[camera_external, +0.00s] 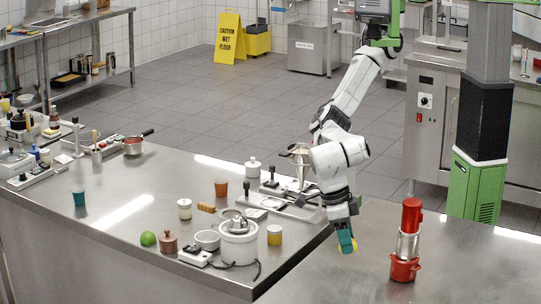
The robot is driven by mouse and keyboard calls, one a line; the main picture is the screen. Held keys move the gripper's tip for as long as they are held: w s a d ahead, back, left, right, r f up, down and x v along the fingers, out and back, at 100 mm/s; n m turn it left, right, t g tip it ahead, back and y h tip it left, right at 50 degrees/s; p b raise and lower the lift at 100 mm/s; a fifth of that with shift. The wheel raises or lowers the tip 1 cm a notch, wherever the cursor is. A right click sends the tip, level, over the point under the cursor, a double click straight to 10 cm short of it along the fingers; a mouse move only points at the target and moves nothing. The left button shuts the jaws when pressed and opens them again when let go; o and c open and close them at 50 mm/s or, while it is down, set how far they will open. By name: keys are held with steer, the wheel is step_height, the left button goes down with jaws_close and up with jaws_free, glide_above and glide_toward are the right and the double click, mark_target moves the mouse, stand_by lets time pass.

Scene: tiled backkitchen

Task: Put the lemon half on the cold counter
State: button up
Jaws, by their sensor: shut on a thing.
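My gripper (346,245) points down at the end of the white arm, over the left part of the right-hand steel counter (455,270). It is shut on a small yellow thing, the lemon half (349,248), mostly hidden by the fingers. The gap between it and the counter top is hard to judge from this view. The left-hand steel counter (120,215) lies beside it, with a visible edge between the two. No marking shows which one is the cold counter.
A red and silver device (407,242) stands on the right-hand counter, right of my gripper. On the left-hand counter are a white juicer-like appliance (238,245), a yellow jar (275,235), a green lime (148,239) and a tray stand (300,208). The right counter's front is bare.

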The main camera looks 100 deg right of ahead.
mark_target(344, 271)
steer(key=shift+f+p, duration=0.3)
steer(key=shift+f, duration=2.7)
steer(key=shift+f, duration=0.2)
steer(key=o, duration=1)
steer(key=shift+o, duration=0.2)
steer(key=shift+r, duration=0.15)
steer(key=b+v, duration=0.2)
steer(key=v, duration=1)
steer(key=shift+r, duration=0.1)
